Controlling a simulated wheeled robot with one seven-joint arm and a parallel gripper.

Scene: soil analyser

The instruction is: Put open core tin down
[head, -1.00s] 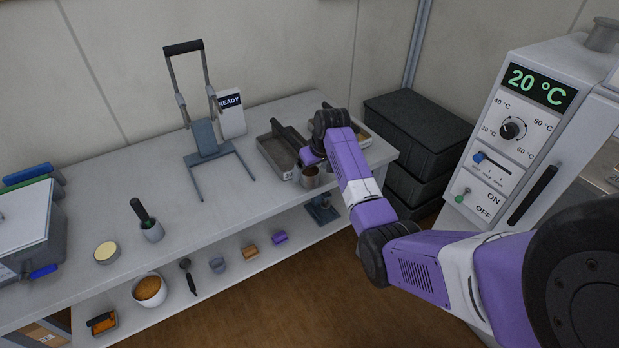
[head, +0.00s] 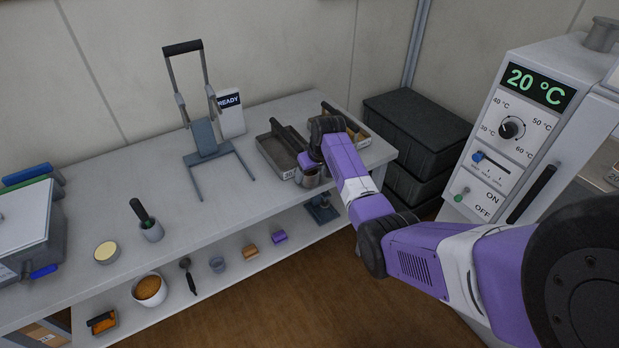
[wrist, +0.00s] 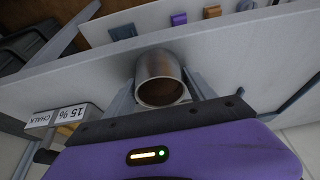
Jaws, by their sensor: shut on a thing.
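The open core tin (wrist: 160,82) is a metal cylinder with brown soil visible inside its open end. In the wrist view it sits between the two fingers of my gripper (wrist: 162,90), which is shut on it. In the head view the tin (head: 311,178) is at the front edge of the bench (head: 110,212), in front of the dark trays, with my gripper (head: 311,163) at it. I cannot tell whether the tin's base touches the bench top.
A dark tray (head: 268,152) and a second tray with a light rim (head: 362,140) stand close behind and beside the tin. A press frame (head: 207,138) stands to the left.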

